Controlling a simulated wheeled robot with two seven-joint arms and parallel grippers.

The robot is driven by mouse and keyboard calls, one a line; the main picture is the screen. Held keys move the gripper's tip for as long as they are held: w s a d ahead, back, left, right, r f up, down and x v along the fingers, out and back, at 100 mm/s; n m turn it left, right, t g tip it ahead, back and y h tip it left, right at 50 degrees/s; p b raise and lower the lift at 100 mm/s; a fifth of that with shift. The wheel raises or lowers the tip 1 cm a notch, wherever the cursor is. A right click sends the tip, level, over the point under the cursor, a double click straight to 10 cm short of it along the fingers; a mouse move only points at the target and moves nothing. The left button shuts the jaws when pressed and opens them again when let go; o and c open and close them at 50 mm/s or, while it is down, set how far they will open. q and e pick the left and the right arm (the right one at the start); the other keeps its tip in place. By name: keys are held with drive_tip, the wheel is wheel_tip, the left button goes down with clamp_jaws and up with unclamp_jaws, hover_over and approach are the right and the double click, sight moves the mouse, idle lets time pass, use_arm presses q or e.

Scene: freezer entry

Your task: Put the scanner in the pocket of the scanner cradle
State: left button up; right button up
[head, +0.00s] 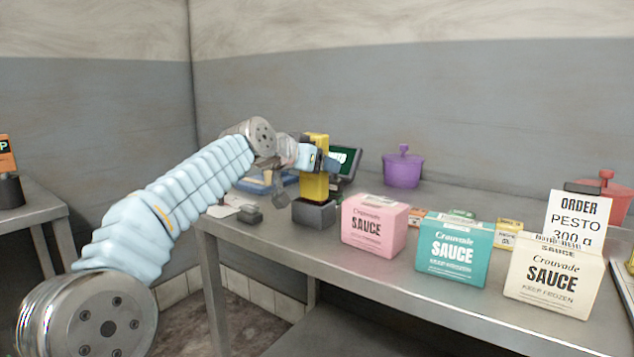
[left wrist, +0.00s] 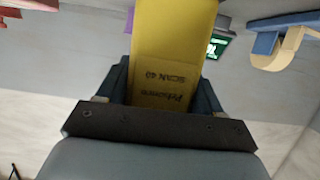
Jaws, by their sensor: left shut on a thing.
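My left gripper (head: 318,160) is shut on the scanner's upper part, coming in from the left. The scanner's lower end meets the top of the cradle; I cannot tell how deep it sits in the pocket, since the cradle's front wall hides it. In the left wrist view the scanner (left wrist: 175,60) lies between my two blue fingers, its printed label upside down. My right gripper is not in view.
Pink (head: 374,226), teal (head: 455,250) and cream (head: 553,275) sauce boxes stand right of the cradle.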

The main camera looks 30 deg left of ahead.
sight(317, 179)
use_arm(q)
drive_tip(key=f, duration=0.2)
drive_tip(key=w+f, duration=0.1)
drive_tip(key=shift+a+f+b, duration=0.25)
drive_tip(key=shift+a+b, duration=0.05)
drive_tip(key=shift+f, duration=0.35)
drive_tip(key=shift+s, duration=0.1)
drive_tip(key=shift+f, duration=0.1)
drive_tip(key=o, duration=1.2)
drive_tip(key=shift+r, duration=0.25)
drive_tip(key=d+b+v, duration=0.1)
drive_tip(key=b+v, duration=0.1)
drive_tip(key=v, duration=0.9)
drive_tip(key=shift+s+a, duration=0.45)
